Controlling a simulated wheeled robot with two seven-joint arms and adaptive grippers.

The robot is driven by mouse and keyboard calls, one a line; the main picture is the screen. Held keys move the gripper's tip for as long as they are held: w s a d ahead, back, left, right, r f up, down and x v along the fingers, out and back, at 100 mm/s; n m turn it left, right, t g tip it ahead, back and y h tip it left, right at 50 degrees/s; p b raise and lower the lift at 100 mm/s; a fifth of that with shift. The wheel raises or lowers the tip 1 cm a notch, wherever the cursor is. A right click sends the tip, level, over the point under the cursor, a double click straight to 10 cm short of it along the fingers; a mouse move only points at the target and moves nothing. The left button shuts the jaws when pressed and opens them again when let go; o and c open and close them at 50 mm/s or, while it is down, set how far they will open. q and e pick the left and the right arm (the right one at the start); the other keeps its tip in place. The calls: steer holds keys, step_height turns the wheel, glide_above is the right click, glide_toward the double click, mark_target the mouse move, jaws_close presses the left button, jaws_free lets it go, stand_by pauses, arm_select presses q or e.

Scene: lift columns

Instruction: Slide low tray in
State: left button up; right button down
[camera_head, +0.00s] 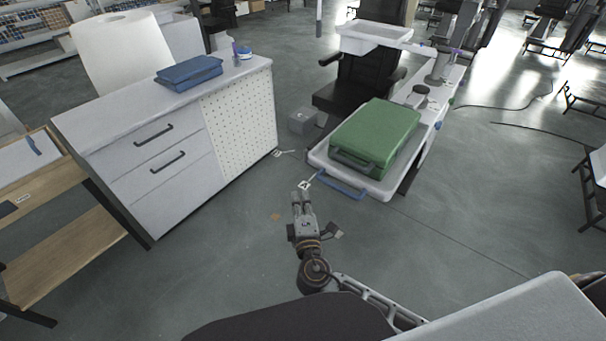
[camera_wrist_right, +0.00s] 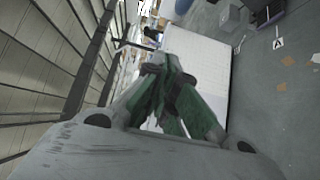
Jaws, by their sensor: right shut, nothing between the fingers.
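The low tray (camera_head: 377,190) is a white tray with a blue handle (camera_head: 340,187) at its near edge, right of centre in the head view. It juts toward me from the long white unit, and a closed green case (camera_head: 377,135) lies on it. My right gripper (camera_head: 301,194) is shut and empty, to the left of the handle and apart from it in the picture. In the wrist view the shut fingers (camera_wrist_right: 168,62) cover the middle, and I cannot make out the handle there. My left gripper is not in view.
A higher white tray (camera_head: 372,36) and a black chair (camera_head: 365,80) are behind. The grey floor (camera_head: 230,260) near my gripper is mostly clear.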

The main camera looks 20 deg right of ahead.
arm_select(q)
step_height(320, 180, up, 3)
steer(key=p, duration=0.3)
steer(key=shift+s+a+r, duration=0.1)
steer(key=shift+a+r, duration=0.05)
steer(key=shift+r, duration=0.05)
arm_select(e)
steer(key=w+d, duration=0.4)
steer(key=w, duration=0.8)
steer(key=shift+w+d, duration=0.15)
steer(key=shift+d, duration=0.1)
